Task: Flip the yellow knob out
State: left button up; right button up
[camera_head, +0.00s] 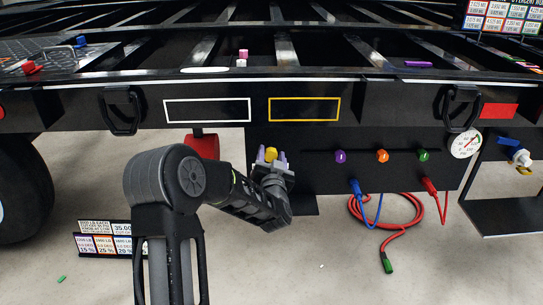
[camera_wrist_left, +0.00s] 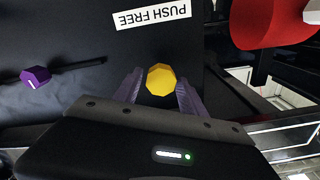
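The yellow knob (camera_head: 271,154) is at the left end of the row of knobs on the black panel (camera_head: 312,176). In the left wrist view the yellow knob (camera_wrist_left: 161,79) is an eight-sided face between the fingertips of my left gripper. My left gripper (camera_head: 270,157) reaches the panel with one purple-grey finger on each side of the knob. In the left wrist view the left gripper (camera_wrist_left: 160,92) has its fingers apart, with small gaps seeming to show beside the knob. My right gripper is in neither view.
Purple (camera_head: 340,157), orange (camera_head: 382,156) and green (camera_head: 423,155) knobs lie to the right on the panel. A white gauge (camera_head: 465,143) is at its right end. A "PUSH FREE" label (camera_wrist_left: 152,15) and a red cylinder (camera_wrist_left: 270,22) are near the gripper. Red and blue hoses (camera_head: 372,213) hang below.

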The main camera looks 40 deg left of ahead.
pick_arm(q)
jog(key=shift+o, duration=0.7)
jog(key=shift+s+d+r, duration=0.1)
jog(key=shift+s+d, duration=0.25)
jog(key=shift+s, duration=0.05)
jog(key=p+v, duration=0.1)
jog(key=v, duration=0.5)
jog(key=shift+s+d+p, duration=0.2)
jog(key=shift+s+p, duration=0.1)
jog(key=shift+p, duration=0.05)
